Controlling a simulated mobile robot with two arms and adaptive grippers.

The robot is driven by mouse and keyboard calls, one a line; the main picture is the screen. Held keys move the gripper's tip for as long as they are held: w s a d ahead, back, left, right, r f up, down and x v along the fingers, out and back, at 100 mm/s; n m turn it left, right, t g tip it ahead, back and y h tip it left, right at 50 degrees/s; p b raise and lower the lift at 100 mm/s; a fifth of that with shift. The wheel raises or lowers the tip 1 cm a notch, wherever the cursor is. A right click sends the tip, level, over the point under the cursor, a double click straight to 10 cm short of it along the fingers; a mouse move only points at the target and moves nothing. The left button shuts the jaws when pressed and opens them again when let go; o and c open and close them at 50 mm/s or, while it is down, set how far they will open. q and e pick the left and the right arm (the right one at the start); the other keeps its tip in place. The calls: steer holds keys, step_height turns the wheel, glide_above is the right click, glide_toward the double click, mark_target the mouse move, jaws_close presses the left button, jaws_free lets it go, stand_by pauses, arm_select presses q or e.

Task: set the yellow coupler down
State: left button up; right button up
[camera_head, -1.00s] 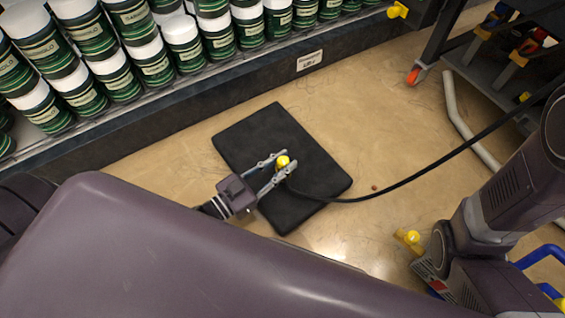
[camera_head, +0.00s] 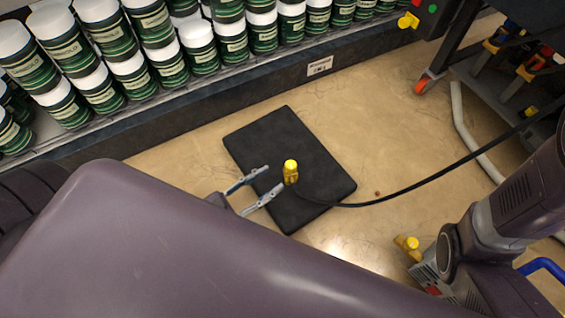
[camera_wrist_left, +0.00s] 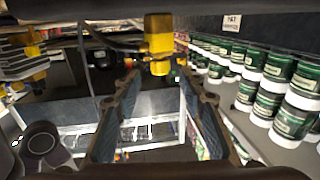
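The yellow coupler (camera_head: 291,172) stands upright on the black mat (camera_head: 262,132), with a black hose (camera_head: 410,186) running from it to the right. My left gripper (camera_head: 275,177) is open and empty, just to the left of the coupler and apart from it. In the left wrist view the coupler (camera_wrist_left: 158,42) shows beyond the spread fingertips of the left gripper (camera_wrist_left: 158,73).
Green and white cans (camera_head: 135,75) fill a shelf at the back left. A dark cart (camera_head: 495,75) stands at the upper right. The floor (camera_head: 375,130) right of the mat is mostly clear.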

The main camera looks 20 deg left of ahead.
arm_select(q)
steer(key=p+v, duration=0.1)
steer(key=v, duration=0.3)
steer(key=shift+s, duration=0.1)
stand_by(0.3)
